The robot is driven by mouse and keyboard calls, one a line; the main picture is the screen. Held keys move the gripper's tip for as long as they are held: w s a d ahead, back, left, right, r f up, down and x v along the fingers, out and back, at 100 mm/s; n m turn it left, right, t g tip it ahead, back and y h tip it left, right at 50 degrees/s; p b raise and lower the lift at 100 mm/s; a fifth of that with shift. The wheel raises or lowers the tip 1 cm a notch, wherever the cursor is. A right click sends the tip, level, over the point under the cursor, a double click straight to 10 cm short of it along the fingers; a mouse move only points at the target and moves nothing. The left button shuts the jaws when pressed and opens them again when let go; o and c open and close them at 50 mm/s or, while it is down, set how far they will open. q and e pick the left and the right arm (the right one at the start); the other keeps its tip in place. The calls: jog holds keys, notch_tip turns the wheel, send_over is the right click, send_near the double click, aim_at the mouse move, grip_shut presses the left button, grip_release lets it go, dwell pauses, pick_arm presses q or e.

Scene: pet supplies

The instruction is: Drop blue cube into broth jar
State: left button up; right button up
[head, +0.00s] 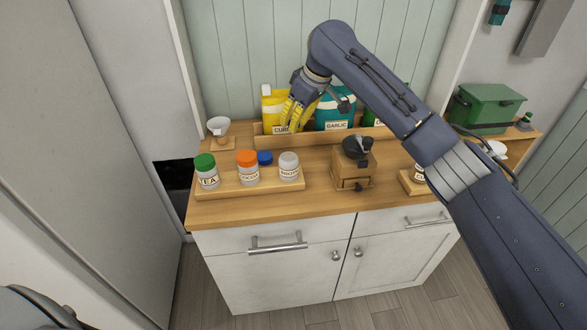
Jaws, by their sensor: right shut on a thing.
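My right gripper (293,116) reaches down in front of the yellow packet (271,105) at the back of the counter. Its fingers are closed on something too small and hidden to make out. I cannot see a blue cube. On the front wooden tray (240,190) stand a green-lidded jar (206,171), an orange-lidded jar (248,168) and a jar with a pale top (289,167). The pale-topped jar's label is too small to read surely, and it may be the broth jar. A round blue lid-like piece (265,158) lies behind the jars. My left gripper is out of view.
A teal garlic packet (335,108) stands in the back rack beside the yellow one. A wooden grinder (353,165) is right of the tray. A white cup on a stand (218,129) is at the left. A green box (485,105) is at the right. Counter front is clear.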

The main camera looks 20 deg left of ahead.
jog(key=shift+w+f, duration=0.1)
jog(key=shift+f, duration=2.6)
jog(key=o, duration=0.8)
jog(key=v, duration=1.2)
jog(key=shift+d, duration=0.1)
